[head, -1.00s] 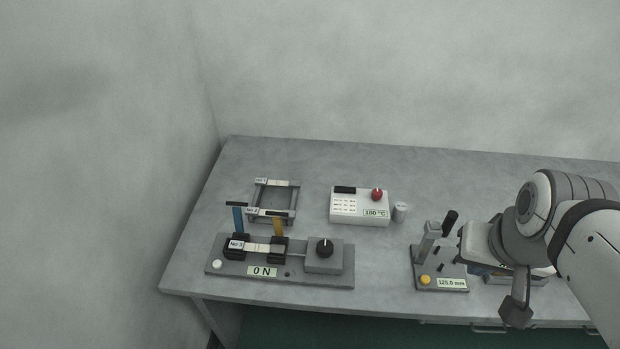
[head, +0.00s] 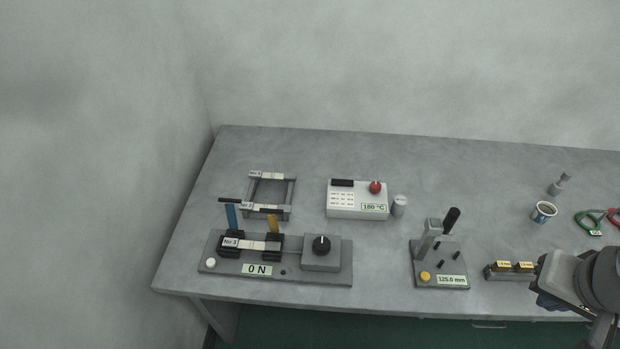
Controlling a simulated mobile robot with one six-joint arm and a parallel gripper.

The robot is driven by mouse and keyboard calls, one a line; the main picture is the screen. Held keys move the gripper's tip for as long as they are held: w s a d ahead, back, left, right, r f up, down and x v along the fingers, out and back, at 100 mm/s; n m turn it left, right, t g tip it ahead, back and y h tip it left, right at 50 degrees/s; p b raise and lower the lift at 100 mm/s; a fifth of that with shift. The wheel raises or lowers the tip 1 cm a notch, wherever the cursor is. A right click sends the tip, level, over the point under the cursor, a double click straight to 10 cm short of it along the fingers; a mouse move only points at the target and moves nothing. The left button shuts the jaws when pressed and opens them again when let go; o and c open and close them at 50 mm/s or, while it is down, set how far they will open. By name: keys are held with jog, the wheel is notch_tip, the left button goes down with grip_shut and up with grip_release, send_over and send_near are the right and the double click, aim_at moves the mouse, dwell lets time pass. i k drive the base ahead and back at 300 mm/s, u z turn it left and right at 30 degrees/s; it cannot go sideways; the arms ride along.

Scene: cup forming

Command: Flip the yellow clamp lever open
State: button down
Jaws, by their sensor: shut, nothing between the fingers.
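The yellow clamp lever (head: 272,224) stands upright on the right black clamp block (head: 272,246) of the grey tester (head: 318,273) at the left of the bench. A blue lever (head: 231,215) stands upright on the left clamp block (head: 231,252). A pale strip (head: 252,246) labelled No 3 spans between the two clamps. My gripper (head: 604,333) is at the lower right corner, far from the yellow lever. It is shut and empty, partly cut off by the picture edge.
Behind the tester is a rack (head: 292,195) with strips. A white control box (head: 358,199) with a red knob and a grey cylinder (head: 399,205) stand mid-bench. A gauge with a black handle (head: 451,219), yellow-topped blocks (head: 515,266), a cup (head: 544,212) and pliers (head: 588,222) lie right.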

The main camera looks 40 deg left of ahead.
aim_at(273, 218)
jog(key=z, duration=0.15)
jog(key=k, duration=0.8)
jog(key=u, duration=1.2)
jog(key=i, duration=0.5)
